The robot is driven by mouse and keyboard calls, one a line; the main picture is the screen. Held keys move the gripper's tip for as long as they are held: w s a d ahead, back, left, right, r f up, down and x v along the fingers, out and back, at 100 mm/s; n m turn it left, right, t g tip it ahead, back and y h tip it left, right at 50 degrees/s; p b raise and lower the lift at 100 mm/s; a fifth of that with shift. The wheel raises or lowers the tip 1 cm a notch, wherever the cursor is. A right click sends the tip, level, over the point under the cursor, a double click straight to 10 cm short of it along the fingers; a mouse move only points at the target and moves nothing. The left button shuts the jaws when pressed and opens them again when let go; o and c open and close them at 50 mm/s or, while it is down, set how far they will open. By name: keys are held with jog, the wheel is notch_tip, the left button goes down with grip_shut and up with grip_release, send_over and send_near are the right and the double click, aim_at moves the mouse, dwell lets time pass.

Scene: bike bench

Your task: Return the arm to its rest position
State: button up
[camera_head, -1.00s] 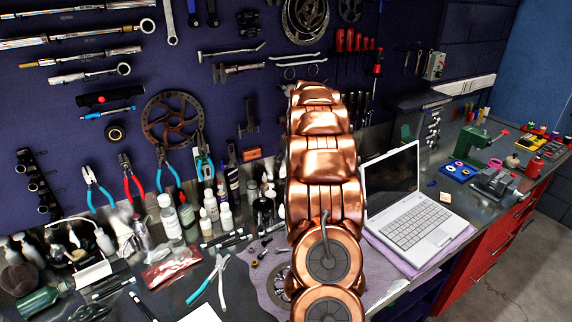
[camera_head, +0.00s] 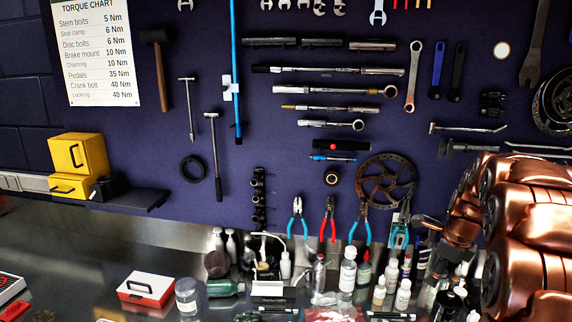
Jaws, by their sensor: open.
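My copper arm (camera_head: 530,235) is folded at the right edge, in front of the bench and pegboard. Part of the arm is cut off by the right and lower picture edges.
Several bottles (camera_head: 348,270) stand along the bench back below pliers (camera_head: 330,218). A red and white box (camera_head: 146,288) and a clear jar (camera_head: 186,296) stand further left. Yellow bins (camera_head: 78,155) sit on a shelf. The steel bench top (camera_head: 60,240) is mostly bare at left.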

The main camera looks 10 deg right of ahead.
jog(key=s+a+n+g, duration=0.1)
jog(key=s+a+n, duration=0.6)
jog(key=a, duration=0.3)
jog(key=s+a+n+g, duration=0.1)
jog(key=s+a+n, duration=0.6)
jog(key=a, duration=0.2)
jog(key=s+a+f+n+g, duration=0.1)
jog(key=s+a+n, duration=0.1)
jog(key=s+n, duration=0.2)
jog(key=s+a+f+n, duration=0.1)
jog(key=s+a+n, duration=0.2)
jog(key=s+n, duration=0.2)
jog(key=s+a+f+n+g+b, duration=0.1)
jog(key=s+a+n, duration=0.2)
jog(key=s, duration=0.7)
jog(key=shift+a+n+g, duration=0.15)
jog(key=shift+n+g, duration=0.15)
jog(key=shift+n, duration=0.5)
jog(key=shift+c, duration=0.5)
